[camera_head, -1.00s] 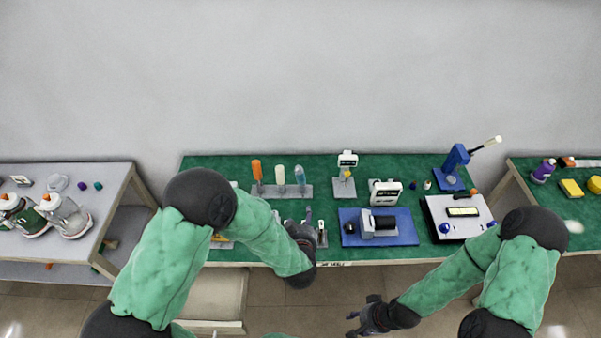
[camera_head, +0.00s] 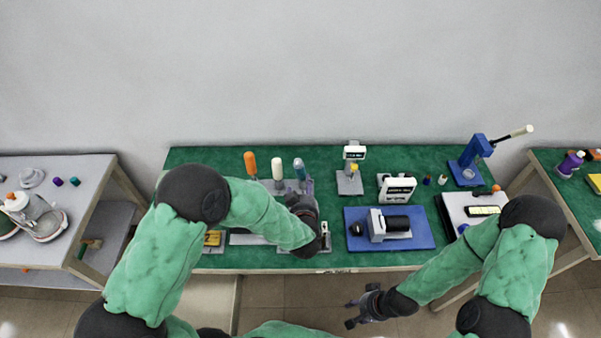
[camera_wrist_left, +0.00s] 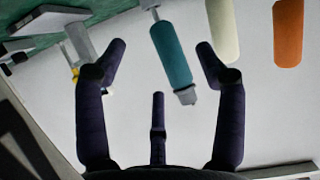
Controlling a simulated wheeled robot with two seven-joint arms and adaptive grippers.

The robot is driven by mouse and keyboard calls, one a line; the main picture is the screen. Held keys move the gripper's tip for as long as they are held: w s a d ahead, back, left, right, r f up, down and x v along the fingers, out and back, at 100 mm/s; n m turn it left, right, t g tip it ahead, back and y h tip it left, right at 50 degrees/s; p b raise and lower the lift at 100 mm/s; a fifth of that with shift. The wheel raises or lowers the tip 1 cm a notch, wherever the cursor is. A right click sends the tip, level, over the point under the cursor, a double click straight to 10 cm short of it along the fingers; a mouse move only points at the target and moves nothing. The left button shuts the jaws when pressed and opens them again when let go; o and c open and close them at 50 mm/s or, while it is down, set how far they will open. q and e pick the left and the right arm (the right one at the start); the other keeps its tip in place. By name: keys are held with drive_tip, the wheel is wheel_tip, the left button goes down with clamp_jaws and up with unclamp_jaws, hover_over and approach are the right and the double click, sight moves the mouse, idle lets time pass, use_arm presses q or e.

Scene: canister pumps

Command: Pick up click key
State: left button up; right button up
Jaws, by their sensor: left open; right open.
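No tool carries a readable name, so I cannot tell for sure which is the click key. A teal-handled tool (camera_head: 299,168) stands in a grey rack (camera_head: 262,186) on the green table, beside a cream-handled tool (camera_head: 277,170) and an orange-handled tool (camera_head: 250,162). My left gripper (camera_head: 306,196) is open and just in front of the rack's right end. In the left wrist view the teal handle (camera_wrist_left: 172,55) shows between the spread fingers of the left gripper (camera_wrist_left: 160,62), with no clear contact. My right gripper (camera_head: 356,312) is open and empty, in front of the table edge.
A blue plate with a grey and black motor-like unit (camera_head: 397,223) lies right of my left gripper. A small grey stand with a display (camera_head: 354,153) and a white display box (camera_head: 397,188) stand behind. A blue lever press (camera_head: 475,152) is at the far right.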

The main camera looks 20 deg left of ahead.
sight(303, 174)
use_arm(q)
drive_tip(key=w, duration=0.2)
drive_tip(key=w+a+b, duration=0.1)
drive_tip(key=w, duration=0.1)
drive_tip(key=w+a, duration=0.1)
drive_tip(key=w, duration=0.2)
drive_tip(key=shift+f, duration=0.1)
drive_tip(key=shift+w+a+f+b, duration=0.1)
drive_tip(key=shift+w+f+b, duration=0.1)
drive_tip(key=shift+w+b, duration=0.2)
drive_tip(key=shift+r, duration=0.15)
drive_tip(key=c, duration=1.4)
